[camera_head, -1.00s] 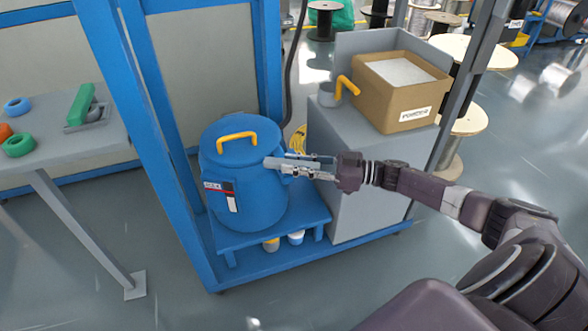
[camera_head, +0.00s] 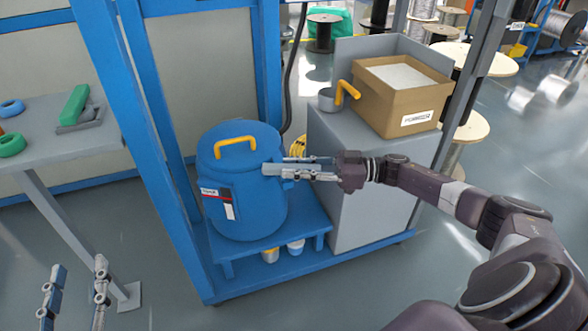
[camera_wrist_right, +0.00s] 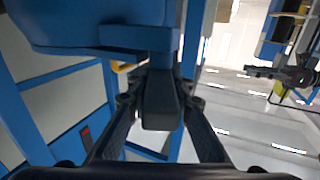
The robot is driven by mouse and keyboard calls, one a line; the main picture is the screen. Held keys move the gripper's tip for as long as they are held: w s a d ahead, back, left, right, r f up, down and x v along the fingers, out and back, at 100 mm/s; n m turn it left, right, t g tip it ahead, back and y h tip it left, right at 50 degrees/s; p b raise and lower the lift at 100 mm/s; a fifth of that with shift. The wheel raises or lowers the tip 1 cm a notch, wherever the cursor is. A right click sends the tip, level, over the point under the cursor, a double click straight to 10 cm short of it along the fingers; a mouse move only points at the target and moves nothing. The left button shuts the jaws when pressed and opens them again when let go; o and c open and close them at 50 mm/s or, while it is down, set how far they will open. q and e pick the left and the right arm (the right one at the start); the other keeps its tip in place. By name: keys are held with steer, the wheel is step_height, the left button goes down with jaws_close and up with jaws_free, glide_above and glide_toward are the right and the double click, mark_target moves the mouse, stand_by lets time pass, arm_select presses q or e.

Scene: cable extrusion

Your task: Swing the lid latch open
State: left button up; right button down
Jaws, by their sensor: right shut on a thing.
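A blue drum (camera_head: 245,195) with a blue lid (camera_head: 238,148) and a yellow lid handle (camera_head: 235,143) stands on a low blue platform. A grey lid latch (camera_head: 276,170) sticks out at the lid's right edge. My right gripper (camera_head: 292,168) comes from the right and is shut on the latch. In the right wrist view the latch (camera_wrist_right: 160,100) is a dark bar between the fingers of the right gripper (camera_wrist_right: 160,112), below a blue bracket. My left gripper (camera_head: 79,268) is at the bottom left, fingers apart and empty, away from the drum.
A grey cabinet (camera_head: 360,185) right of the drum carries a cardboard box (camera_head: 400,95) and a grey scoop (camera_head: 328,98) with a yellow handle. A blue post (camera_head: 150,140) stands left of the drum. A grey table (camera_head: 70,150) holds tape rolls at the left.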

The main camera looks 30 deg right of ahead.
steer(key=c, duration=1.7)
jaws_free()
steer(key=v, duration=1.2)
